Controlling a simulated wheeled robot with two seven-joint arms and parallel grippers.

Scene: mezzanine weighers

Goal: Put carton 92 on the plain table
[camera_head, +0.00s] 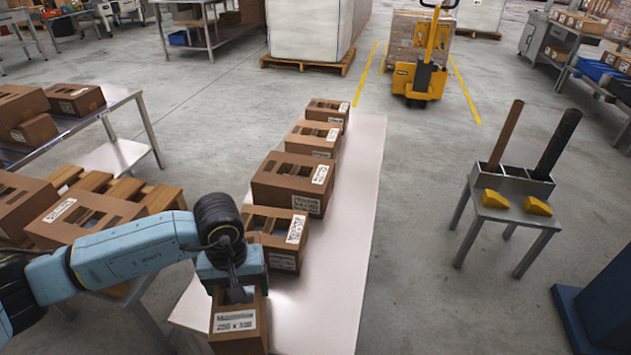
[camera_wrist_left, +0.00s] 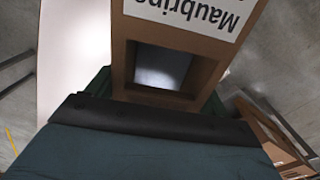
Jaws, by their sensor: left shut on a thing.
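My left gripper (camera_head: 237,294) is shut on a brown carton (camera_head: 240,338) at the near end of the white-topped long table (camera_head: 345,240). The held carton has a white label reading about "250 x 300" in the head view. In the left wrist view the held carton (camera_wrist_left: 205,75) shows a rectangular opening and an upside-down label starting "Maub". No number 92 is legible on any carton. I cannot tell whether the held carton touches the tabletop. My right gripper is not in view.
Several cartons stand in a row along the white top, the nearest (camera_head: 272,258) just behind the held one. More cartons (camera_head: 75,97) sit on a metal table and a wooden pallet at left. The white top's right side is bare. A small stand (camera_head: 515,215) is at right.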

